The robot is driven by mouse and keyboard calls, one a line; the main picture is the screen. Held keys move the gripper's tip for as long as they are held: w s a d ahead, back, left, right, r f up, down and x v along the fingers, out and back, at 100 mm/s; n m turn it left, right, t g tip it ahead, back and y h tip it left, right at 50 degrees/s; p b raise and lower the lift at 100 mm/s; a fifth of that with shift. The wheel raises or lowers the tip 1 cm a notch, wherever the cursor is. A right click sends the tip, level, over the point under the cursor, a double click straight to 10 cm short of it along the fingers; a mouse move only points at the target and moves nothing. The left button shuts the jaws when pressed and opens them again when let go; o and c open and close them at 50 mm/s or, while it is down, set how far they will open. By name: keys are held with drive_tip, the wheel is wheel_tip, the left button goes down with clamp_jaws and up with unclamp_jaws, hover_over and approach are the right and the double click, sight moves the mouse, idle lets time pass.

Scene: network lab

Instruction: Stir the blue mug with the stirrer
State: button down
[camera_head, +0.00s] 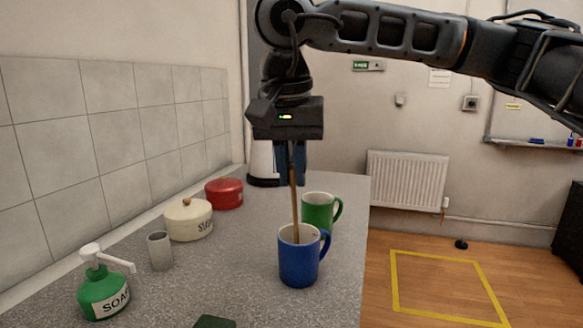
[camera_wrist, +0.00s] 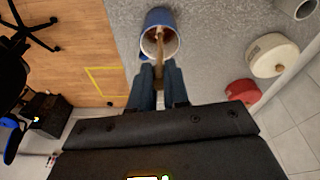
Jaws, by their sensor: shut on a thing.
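The blue mug (camera_head: 299,262) stands upright near the right edge of the grey counter. It also shows in the wrist view (camera_wrist: 160,17), with its opening facing the camera. My gripper (camera_head: 291,180) is above the mug and shut on the wooden stirrer (camera_head: 295,205). The stirrer hangs down nearly upright, with its lower end inside the mug's opening. In the wrist view the stirrer (camera_wrist: 160,50) runs from between my fingers into the mug. Its lower tip is hidden inside the mug.
A green mug (camera_head: 318,211) stands just behind the blue mug. A green soap bottle (camera_head: 103,293), a grey cup (camera_head: 160,251), a cream pot (camera_head: 188,220) and a red pot (camera_head: 224,194) stand along the tiled wall. A dark green object (camera_head: 215,322) lies at the front edge.

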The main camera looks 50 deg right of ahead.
drive_tip(key=shift+w+d+f+b, duration=0.1)
drive_tip(key=shift+d+f+b, duration=0.1)
drive_tip(key=shift+f+b, duration=0.75)
drive_tip(key=shift+w+d+f+b, duration=0.1)
drive_tip(key=shift+d+f+b, duration=0.1)
drive_tip(key=shift+f+b, duration=0.7)
drive_tip(key=shift+d+f+b, duration=0.2)
drive_tip(key=shift+f+b, duration=0.45)
drive_tip(key=shift+f, duration=0.5)
drive_tip(key=shift+a, duration=0.1)
